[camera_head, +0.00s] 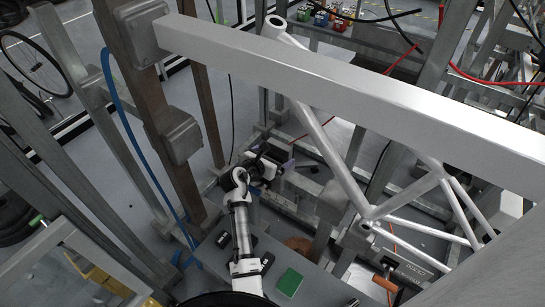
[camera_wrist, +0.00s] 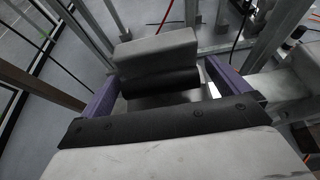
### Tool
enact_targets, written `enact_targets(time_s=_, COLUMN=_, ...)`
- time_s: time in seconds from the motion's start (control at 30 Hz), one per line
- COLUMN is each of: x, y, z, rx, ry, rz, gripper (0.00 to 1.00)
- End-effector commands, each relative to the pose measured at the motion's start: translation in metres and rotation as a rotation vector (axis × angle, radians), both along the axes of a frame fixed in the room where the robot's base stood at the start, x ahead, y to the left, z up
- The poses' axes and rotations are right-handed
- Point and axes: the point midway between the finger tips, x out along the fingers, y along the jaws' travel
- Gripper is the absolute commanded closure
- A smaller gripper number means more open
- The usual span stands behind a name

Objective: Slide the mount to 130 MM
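My gripper (camera_wrist: 168,88) has two purple fingers, set wide apart in the wrist view. Between and just beyond them is a grey block (camera_wrist: 155,50) with a dark cylinder (camera_wrist: 160,84) along its near side. This may be the mount, but I cannot tell for certain. No finger is clearly pressed on it. In the head view my gripper (camera_head: 280,162) is low among the grey rig beams, left of the pale bicycle frame (camera_head: 335,160). The grey block is hard to make out there. No scale or 130 MM mark is readable.
A thick grey beam (camera_head: 350,90) crosses above my gripper. Brown and grey posts (camera_head: 160,110) stand at left, with a blue hose (camera_head: 125,120). A green box (camera_head: 289,283) and an orange-handled tool (camera_head: 385,283) lie near the front. Open floor shows at left.

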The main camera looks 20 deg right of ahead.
Motion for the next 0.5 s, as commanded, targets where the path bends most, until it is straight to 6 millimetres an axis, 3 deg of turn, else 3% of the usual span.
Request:
enact_targets(time_s=0.17, x=-0.006, y=0.011, z=0.004, rx=0.0, ry=-0.001, rz=0.002, gripper=0.0)
enact_targets(time_s=0.5, x=-0.041, y=0.07, z=0.032, rx=0.0, ry=-0.002, rz=0.004, gripper=0.0)
